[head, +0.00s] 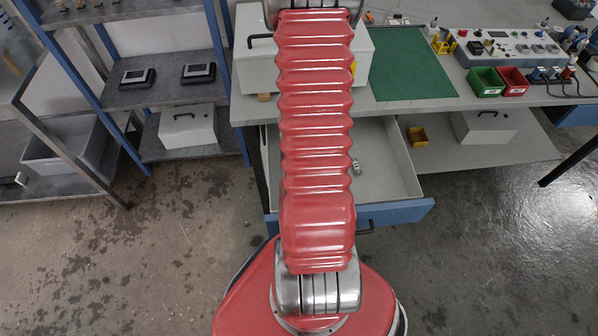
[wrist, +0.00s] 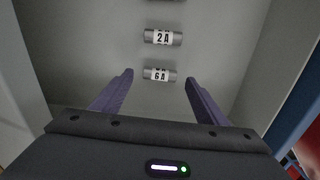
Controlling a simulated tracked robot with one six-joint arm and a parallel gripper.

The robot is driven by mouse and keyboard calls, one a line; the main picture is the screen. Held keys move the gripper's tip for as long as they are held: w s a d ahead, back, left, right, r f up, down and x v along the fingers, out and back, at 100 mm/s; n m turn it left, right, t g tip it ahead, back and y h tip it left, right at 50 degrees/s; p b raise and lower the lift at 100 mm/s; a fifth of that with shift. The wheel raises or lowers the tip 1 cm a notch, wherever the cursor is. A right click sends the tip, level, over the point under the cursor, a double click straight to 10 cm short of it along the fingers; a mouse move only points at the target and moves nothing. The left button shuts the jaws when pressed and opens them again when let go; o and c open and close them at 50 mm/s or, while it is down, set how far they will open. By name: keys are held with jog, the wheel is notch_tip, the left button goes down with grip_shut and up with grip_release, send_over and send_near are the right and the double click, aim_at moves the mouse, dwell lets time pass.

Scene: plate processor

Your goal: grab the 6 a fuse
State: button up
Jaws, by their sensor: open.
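The 6 A fuse (wrist: 160,75), a small grey cylinder with a white label, lies on the drawer floor in the wrist view. My gripper (wrist: 158,80) is open, with its two purple fingers on either side of the line to the fuse. The fuse shows between and slightly beyond the fingertips, and nothing is between the fingers closer in. I cannot tell the height of the fingertips above the floor. In the head view my red arm hides the gripper and much of the open drawer (head: 395,180).
A 2 A fuse (wrist: 163,37) lies just beyond the 6 A fuse, and part of another fuse shows at the top edge. Drawer walls rise at left and right. The bench above holds a green mat (head: 405,65), a green bin (head: 486,82) and a red bin (head: 513,81).

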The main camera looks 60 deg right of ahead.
jog(key=shift+f, duration=1.05)
jog(key=shift+c, duration=0.2)
jog(key=c, duration=1.1)
notch_tip(320, 180, up, 10)
dwell(0.5)
